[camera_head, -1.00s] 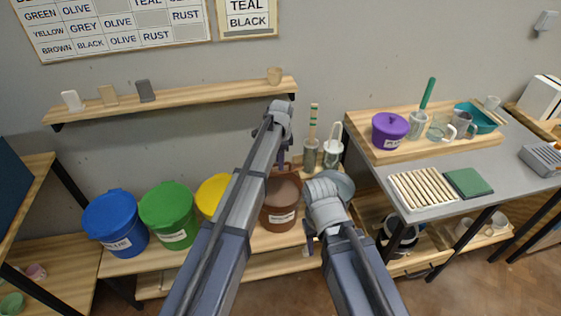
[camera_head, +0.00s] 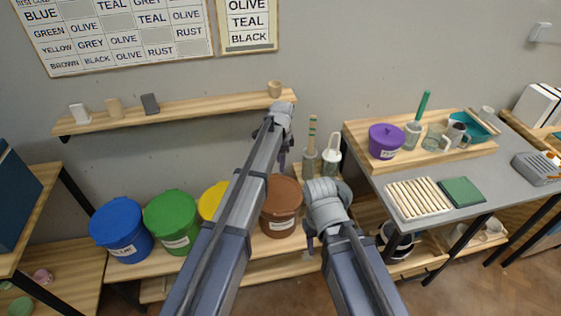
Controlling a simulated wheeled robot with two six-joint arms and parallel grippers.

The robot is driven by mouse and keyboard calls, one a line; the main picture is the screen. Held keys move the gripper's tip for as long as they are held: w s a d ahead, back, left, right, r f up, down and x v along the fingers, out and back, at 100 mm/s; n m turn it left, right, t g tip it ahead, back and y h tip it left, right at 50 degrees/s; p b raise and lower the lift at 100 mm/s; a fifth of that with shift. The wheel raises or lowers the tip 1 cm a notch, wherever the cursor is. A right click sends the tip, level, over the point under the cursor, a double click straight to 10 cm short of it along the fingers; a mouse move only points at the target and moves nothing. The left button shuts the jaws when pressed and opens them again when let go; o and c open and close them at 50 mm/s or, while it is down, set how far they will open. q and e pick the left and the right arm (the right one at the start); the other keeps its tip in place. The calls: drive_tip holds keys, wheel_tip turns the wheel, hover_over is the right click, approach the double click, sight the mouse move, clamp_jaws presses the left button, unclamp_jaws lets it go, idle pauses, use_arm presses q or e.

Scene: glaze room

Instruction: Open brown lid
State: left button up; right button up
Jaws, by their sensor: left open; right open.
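The brown bucket (camera_head: 277,222) stands on the low wooden bench, with a pale label on its front. Its brown lid (camera_head: 286,191) appears to lie on top. My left arm crosses in front and hides part of the bucket and lid. My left gripper (camera_head: 284,156) is open, pointing down, and appears just above the far side of the lid; whether it touches is unclear. My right gripper (camera_head: 311,242) is open and empty, to the right of the bucket and lower in the view.
Yellow (camera_head: 210,198), green (camera_head: 172,220) and blue (camera_head: 121,230) lidded buckets stand left along the bench. Tall brush holders (camera_head: 331,158) stand behind and right of the bucket. A table (camera_head: 415,170) with a purple pot (camera_head: 386,141) is at right. A wall shelf (camera_head: 190,110) runs above.

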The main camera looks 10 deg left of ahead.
use_arm(q)
wheel_tip(320, 180, up, 2)
drive_tip(key=shift+s+r+p, duration=0.1)
drive_tip(key=shift+r+p, duration=0.1)
drive_tip(key=shift+p, duration=0.45)
use_arm(e)
wheel_tip(320, 180, up, 2)
drive_tip(key=shift+r, duration=0.15)
use_arm(q)
drive_tip(key=s+d+n+g+y, duration=0.1)
drive_tip(key=s+n, duration=0.9)
drive_tip(key=s, duration=2.2)
drive_tip(key=shift+d+n, duration=0.3)
drive_tip(key=shift+d, duration=0.25)
